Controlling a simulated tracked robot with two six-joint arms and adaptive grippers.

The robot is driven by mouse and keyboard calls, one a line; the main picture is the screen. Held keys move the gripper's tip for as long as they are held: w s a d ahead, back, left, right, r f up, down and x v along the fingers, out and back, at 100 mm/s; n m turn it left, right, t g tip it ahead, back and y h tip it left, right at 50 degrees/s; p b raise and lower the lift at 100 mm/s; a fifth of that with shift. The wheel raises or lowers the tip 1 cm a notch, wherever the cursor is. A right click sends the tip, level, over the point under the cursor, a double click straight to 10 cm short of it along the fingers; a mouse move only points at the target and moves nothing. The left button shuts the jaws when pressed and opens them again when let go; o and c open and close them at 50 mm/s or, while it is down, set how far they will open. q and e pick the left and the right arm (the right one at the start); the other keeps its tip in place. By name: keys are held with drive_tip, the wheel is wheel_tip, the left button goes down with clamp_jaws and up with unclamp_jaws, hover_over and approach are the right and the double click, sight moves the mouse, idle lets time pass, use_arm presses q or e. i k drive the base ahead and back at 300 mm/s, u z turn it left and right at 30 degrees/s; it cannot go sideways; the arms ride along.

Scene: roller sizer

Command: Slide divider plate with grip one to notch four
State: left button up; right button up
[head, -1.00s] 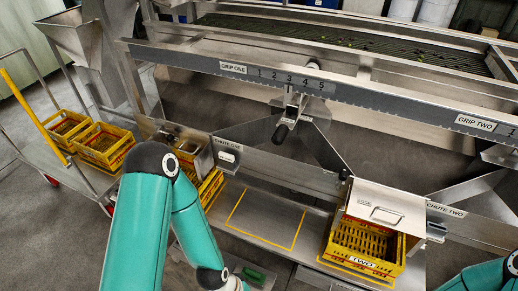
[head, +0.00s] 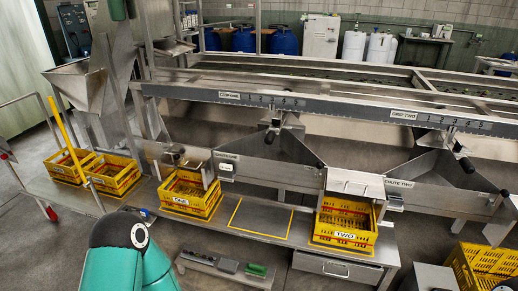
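The grip one label (head: 229,96) is on the long grey scale rail, with the small notch numbers (head: 275,100) to its right. The numbers are too small to read surely. The grip one handle (head: 271,134), black on a metal bracket, hangs below about the middle of the numbers, above the chute one divider. Nothing touches it. My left arm shows only as a teal elbow at the bottom left. Neither gripper is in view.
Grip two's black handle (head: 466,164) hangs farther right. Yellow crate one (head: 190,198) and crate two (head: 345,228) stand on the low shelf, with an empty yellow-outlined space (head: 262,217) between them. A cart with yellow crates (head: 112,180) is at left.

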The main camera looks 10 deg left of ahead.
sight(289, 120)
drive_tip(key=u, duration=0.55)
drive_tip(key=k, duration=0.15)
drive_tip(key=u, duration=0.45)
drive_tip(key=i, duration=1.65)
drive_tip(key=z, duration=0.05)
